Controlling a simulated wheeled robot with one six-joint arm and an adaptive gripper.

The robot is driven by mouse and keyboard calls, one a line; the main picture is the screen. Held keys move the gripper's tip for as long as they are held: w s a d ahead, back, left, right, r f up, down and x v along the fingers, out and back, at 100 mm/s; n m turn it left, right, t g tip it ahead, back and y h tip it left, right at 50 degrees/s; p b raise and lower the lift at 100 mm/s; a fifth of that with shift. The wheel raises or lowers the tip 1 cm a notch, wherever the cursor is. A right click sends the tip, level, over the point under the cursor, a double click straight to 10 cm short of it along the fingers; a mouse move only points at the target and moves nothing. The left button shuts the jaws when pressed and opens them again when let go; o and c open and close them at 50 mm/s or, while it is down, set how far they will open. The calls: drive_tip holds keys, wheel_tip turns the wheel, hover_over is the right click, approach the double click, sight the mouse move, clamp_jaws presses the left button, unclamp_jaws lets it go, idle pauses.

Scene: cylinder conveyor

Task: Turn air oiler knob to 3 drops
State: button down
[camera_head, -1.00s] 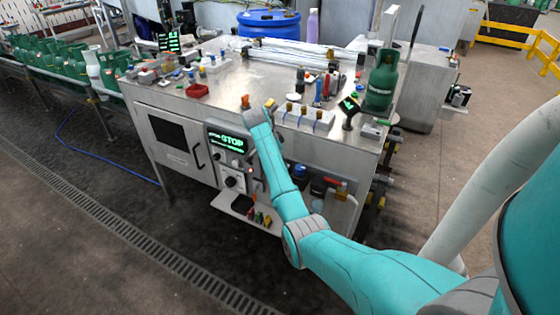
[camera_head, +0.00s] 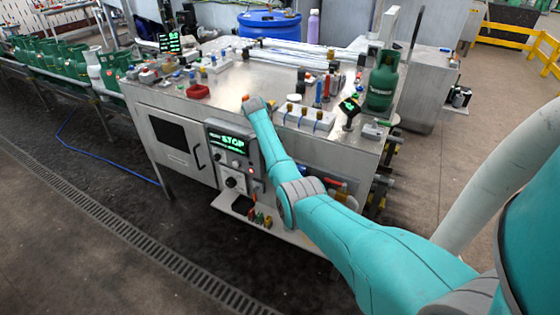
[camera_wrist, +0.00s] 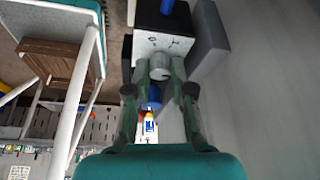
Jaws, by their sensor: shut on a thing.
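In the wrist view my gripper (camera_wrist: 160,74) has its two green-grey fingers on either side of a small grey round knob (camera_wrist: 160,64), shut on it. The knob sits against a white face (camera_wrist: 168,43) with small dark marks, on a dark block with a blue part (camera_wrist: 168,6) beyond. I take this to be the air oiler. The marks are too small to read, so I cannot tell the setting. In the head view my arm hides the gripper and the knob.
The metal workbench (camera_head: 225,85) carries several small fittings and a green gas cylinder (camera_head: 382,82). A red-handled fitting (camera_head: 345,197) shows beside my arm. A grey wall lies close at the right in the wrist view.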

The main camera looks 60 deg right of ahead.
drive_tip(key=shift+m, duration=0.5)
drive_tip(key=c, duration=1)
unclamp_jaws()
